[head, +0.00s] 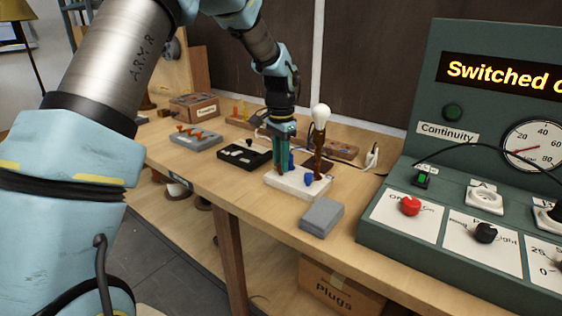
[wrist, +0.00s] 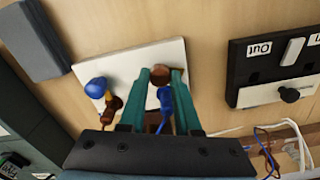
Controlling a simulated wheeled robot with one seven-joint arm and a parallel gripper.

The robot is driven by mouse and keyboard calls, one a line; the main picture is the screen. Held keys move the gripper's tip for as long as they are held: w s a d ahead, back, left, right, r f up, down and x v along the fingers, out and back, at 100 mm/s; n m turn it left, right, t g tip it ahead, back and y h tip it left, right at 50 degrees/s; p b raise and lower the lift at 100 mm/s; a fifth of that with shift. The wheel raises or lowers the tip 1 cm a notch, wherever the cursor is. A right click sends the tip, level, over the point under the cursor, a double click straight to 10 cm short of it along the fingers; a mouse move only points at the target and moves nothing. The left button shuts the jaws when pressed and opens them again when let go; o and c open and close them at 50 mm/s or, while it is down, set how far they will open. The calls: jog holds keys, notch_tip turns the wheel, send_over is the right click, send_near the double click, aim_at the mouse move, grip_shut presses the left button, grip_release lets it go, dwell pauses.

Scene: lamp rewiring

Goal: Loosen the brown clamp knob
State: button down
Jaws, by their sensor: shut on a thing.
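My gripper (head: 281,168) points down over a white block (head: 275,181) on the bench. In the wrist view its two teal fingers (wrist: 161,76) stand on either side of the round brown clamp knob (wrist: 160,73) and are shut on it. A blue piece (wrist: 167,101) shows between the fingers, below the knob in the picture. A second, blue knob (wrist: 95,87) sits to the left on the white block (wrist: 122,60), beside a brown part (wrist: 112,103). In the head view the fingers hide the brown knob.
A lamp bulb on a brown stem (head: 320,117) stands close right of my gripper. A grey block (head: 321,217) lies in front. A black box (head: 244,153) lies left. A green test panel (head: 438,171) with a red knob (head: 410,205) stands right. Loose wires (wrist: 265,135) lie nearby.

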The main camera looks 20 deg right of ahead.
jog(key=n, duration=0.5)
jog(key=shift+n, duration=0.3)
jog(key=n, duration=0.5)
jog(key=shift+n, duration=0.3)
jog(key=n+p, duration=0.1)
jog(key=n, duration=0.4)
jog(key=shift+r, duration=0.1)
jog(key=n+p, duration=0.1)
jog(key=n, duration=0.4)
jog(key=shift+p, duration=0.3)
jog(key=shift+n, duration=0.3)
jog(key=c, duration=0.9)
grip_release()
notch_tip(320, 180, up, 11)
jog(key=b, duration=0.2)
jog(key=shift+f, duration=0.2)
